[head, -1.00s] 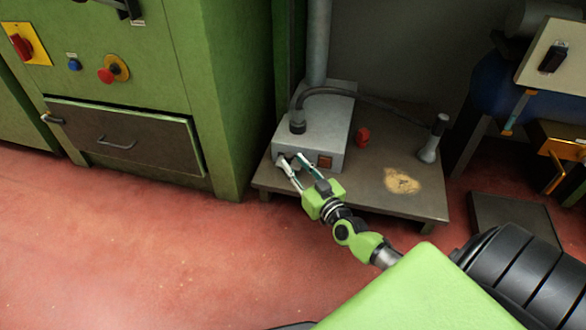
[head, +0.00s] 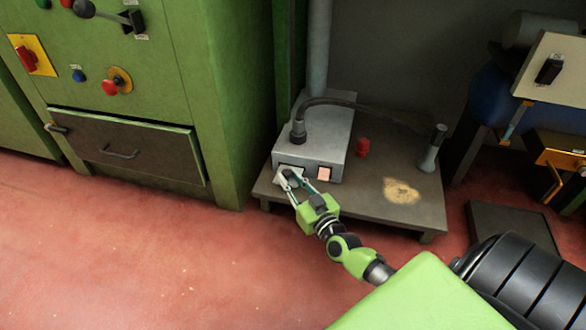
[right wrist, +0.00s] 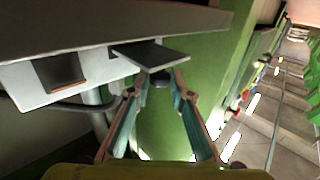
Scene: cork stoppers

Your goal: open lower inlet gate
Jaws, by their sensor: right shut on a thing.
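A grey metal box (head: 325,135) stands on a low table, with a thin gate plate (head: 281,180) sticking out of its front at the lower left. In the right wrist view the gate plate (right wrist: 150,53) juts from a slot in the pale box face. My right gripper (head: 288,178) is at the outer edge of this plate. Its fingertips (right wrist: 160,75) are closed around a small dark knob under the plate's end, and the knob is partly hidden by them. My left gripper is not in view.
The low table (head: 350,205) also holds a red object (head: 363,147) and a grey post (head: 430,150). A green cabinet (head: 225,110) stands to the left. Red floor in front is clear.

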